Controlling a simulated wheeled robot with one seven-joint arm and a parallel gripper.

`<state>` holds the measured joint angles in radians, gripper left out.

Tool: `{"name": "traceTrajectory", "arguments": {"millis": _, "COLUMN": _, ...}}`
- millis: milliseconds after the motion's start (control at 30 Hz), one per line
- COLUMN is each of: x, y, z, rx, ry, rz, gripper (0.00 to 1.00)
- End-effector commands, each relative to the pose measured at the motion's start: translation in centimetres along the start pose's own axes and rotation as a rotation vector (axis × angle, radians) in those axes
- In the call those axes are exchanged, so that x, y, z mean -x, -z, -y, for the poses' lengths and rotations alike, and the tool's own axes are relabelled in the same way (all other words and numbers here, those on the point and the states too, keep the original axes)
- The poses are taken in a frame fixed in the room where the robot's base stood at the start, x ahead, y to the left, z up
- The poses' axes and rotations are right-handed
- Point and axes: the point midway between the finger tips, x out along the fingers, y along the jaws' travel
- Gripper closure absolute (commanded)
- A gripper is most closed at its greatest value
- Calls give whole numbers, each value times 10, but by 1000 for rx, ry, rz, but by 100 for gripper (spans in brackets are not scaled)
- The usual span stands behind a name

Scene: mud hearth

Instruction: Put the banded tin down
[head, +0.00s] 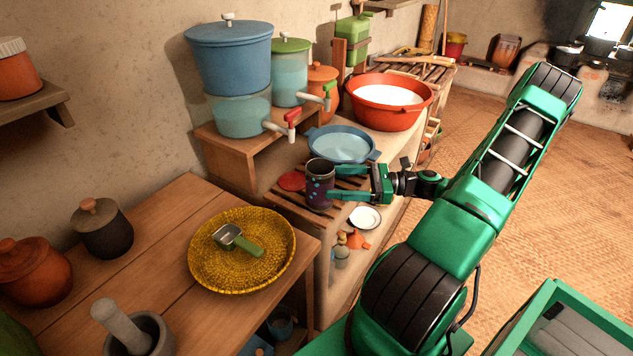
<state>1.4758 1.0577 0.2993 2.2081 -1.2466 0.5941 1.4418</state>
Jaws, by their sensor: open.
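The banded tin (320,186) is a dark purple cup-like can with a lighter rim and small coloured marks. It stands upright on a slatted wooden rack (288,202) on the low ledge. My gripper (343,184) reaches in from the right, with its green fingers open at the tin's right side. One finger passes near the tin's lower front and the other near its back. Whether either finger touches the tin cannot be told. The tin's base looks level on the slats.
A blue basin (341,144) stands just behind the tin and a red lid (291,181) lies to its left. A white dish (365,218) is below my gripper. A red basin (390,101) and blue dispensers (238,112) stand behind. A woven tray (212,273) is at front left.

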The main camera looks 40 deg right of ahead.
Motion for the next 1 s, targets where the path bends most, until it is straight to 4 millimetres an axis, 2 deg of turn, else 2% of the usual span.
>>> {"name": "traceTrajectory", "arguments": {"millis": 100, "x": 16, "y": 0, "z": 1, "rx": 0, "ry": 2, "rz": 0, "gripper": 23}}
{"name": "traceTrajectory", "arguments": {"millis": 267, "x": 26, "y": 0, "z": 0, "rx": 0, "ry": 1, "rz": 0, "gripper": 23}}
{"name": "traceTrajectory", "arguments": {"millis": 1000, "x": 27, "y": 0, "z": 0, "rx": 0, "ry": -1, "rz": 1, "gripper": 23}}
